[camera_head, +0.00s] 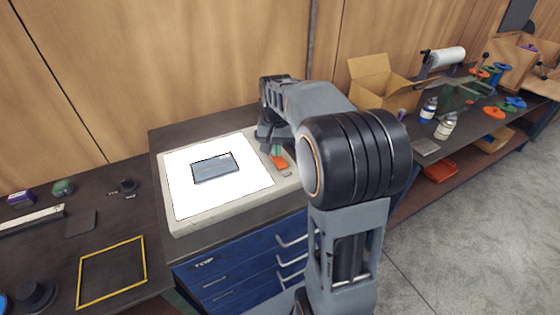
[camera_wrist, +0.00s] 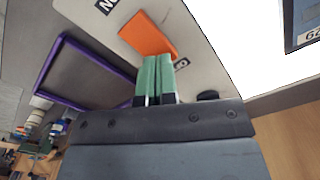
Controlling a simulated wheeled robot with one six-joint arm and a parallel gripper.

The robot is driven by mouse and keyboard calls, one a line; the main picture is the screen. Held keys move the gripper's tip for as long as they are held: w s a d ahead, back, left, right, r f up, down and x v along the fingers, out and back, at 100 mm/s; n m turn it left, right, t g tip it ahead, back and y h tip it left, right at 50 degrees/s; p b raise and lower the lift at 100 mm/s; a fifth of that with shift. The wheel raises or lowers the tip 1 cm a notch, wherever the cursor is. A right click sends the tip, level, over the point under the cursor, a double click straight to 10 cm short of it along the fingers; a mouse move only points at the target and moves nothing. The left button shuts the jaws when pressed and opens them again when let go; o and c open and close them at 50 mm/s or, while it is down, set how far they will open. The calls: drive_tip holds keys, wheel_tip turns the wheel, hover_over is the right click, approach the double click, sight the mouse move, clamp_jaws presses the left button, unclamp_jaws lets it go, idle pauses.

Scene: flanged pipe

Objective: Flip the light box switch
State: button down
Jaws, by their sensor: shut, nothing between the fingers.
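The light box (camera_head: 185,221) is a pale slab on the dark bench, with a bright white panel. Its orange switch (camera_head: 280,163) sits on the right border; the wrist view shows the orange rocker (camera_wrist: 147,35) close up. A black-on-white label "ON" (camera_wrist: 106,5) lies at one end of it. Another label at the other end is partly hidden by my fingers. My gripper (camera_wrist: 158,58) is shut and empty, its green fingertips at the switch's end near the hidden label. I cannot tell whether they touch it. My gripper also shows in the head view (camera_head: 276,149).
A dark grey rectangular plate (camera_head: 215,168) lies on the bright panel. A yellow frame (camera_head: 113,271) lies on the bench at left. An open cardboard box (camera_head: 380,88) stands behind my arm, and bottles (camera_head: 445,127) stand at right. The wrist view shows a purple frame (camera_wrist: 62,103).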

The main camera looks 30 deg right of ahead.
drive_tip(key=shift+f+b, duration=0.45)
drive_tip(key=shift+f, duration=0.25)
drive_tip(key=shift+r, duration=0.1)
wheel_tip(320, 180, up, 7)
drive_tip(key=p, duration=0.6)
idle(0.4)
idle(0.4)
